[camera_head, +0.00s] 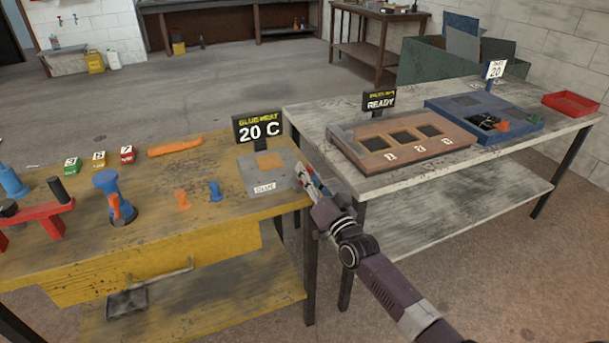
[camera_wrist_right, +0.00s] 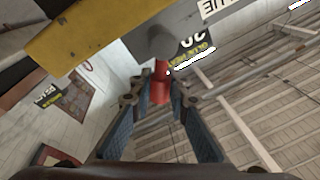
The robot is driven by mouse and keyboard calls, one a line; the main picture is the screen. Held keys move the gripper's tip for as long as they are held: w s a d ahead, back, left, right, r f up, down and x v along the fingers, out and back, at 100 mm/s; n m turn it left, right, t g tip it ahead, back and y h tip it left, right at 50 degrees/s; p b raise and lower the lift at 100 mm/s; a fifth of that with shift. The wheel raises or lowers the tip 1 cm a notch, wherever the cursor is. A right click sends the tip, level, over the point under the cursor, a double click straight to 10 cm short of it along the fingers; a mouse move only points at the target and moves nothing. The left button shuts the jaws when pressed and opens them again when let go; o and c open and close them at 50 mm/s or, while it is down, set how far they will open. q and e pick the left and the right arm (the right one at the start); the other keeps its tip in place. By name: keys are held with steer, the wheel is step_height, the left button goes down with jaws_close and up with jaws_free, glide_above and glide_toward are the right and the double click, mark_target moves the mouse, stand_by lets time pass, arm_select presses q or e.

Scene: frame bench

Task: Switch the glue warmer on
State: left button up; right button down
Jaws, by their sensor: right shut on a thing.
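The glue warmer (camera_head: 262,184) is a grey box with a tan square on top and a "GLUE" label, on the right end of the yellow bench. Its sign (camera_head: 259,128) reads "GLUE HEAT 20 C". My right gripper (camera_head: 303,172) is at the warmer's right side. In the right wrist view my right gripper (camera_wrist_right: 160,95) is shut on a small red piece (camera_wrist_right: 159,88), which joins a grey part (camera_wrist_right: 160,42) beside the warmer's "GLUE HEAT" sign. The head view mostly hides this red piece behind the gripper. My left gripper is not in view.
The yellow bench (camera_head: 150,240) holds small blue and orange pieces, labelled blocks and a red stand (camera_head: 40,217). The grey table (camera_head: 400,178) to the right holds a brown panel (camera_head: 345,140) signed "READY", a blue tray (camera_head: 530,130) and a red tray (camera_head: 572,103).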

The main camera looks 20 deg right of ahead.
steer(key=shift+f+m, duration=0.15)
steer(key=shift+m, duration=0.15)
steer(key=c, duration=1.8)
jaws_free()
steer(key=shift+d, duration=0.1)
